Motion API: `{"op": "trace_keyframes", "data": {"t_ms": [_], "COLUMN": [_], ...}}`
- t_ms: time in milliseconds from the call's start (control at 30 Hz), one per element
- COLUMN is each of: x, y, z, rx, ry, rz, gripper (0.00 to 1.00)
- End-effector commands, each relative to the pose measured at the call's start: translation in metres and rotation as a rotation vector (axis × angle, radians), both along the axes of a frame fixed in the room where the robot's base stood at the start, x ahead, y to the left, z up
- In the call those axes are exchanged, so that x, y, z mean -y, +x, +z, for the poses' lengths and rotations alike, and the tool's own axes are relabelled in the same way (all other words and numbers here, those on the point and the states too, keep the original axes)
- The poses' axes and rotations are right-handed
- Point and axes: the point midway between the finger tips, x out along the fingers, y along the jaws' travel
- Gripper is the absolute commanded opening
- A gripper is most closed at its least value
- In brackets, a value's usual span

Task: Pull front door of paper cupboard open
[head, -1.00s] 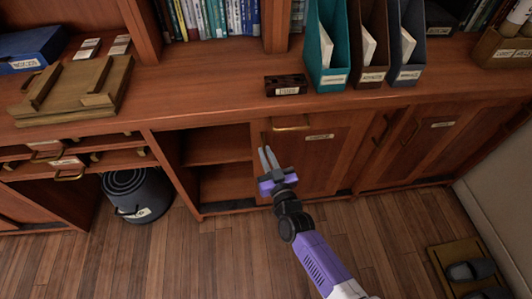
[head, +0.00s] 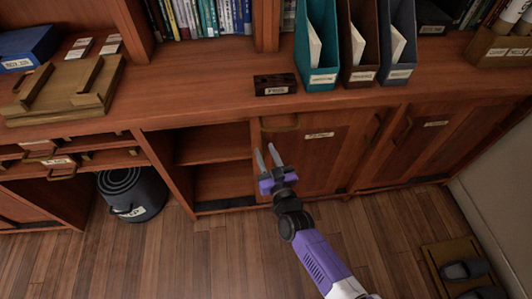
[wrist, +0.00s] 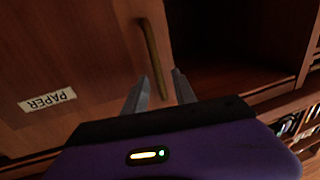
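The paper cupboard's front door (head: 300,165) is a reddish wood panel under the counter with a white label (head: 319,135). It looks shut. In the wrist view the door (wrist: 60,50) carries an upside-down "PAPER" label (wrist: 47,100) and a long brass handle (wrist: 150,50) near its edge. My gripper (head: 265,148) is open and empty, low in front of the door's left edge. In the wrist view my gripper (wrist: 160,78) has its two fingers apart, with the handle's near end appearing between them. I cannot tell whether they touch it.
An open shelf compartment (head: 215,150) lies left of the door. A dark bin (head: 130,195) stands on the floor further left. A wall (head: 500,180) stands at the right.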

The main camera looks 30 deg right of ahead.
Motion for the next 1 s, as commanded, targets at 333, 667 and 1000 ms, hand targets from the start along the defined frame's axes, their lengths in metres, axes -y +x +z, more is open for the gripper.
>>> {"op": "trace_keyframes", "data": {"t_ms": [333, 667, 1000], "x": [-0.003, -0.008, -0.009], "y": [-0.028, -0.073, -0.078], "z": [0.001, 0.0, 0.0], "rx": [-0.001, -0.001, 0.0], "ry": [0.0, 0.001, 0.0], "rz": [0.0, -0.001, 0.0], "gripper": [0.32, 0.32, 0.32]}}
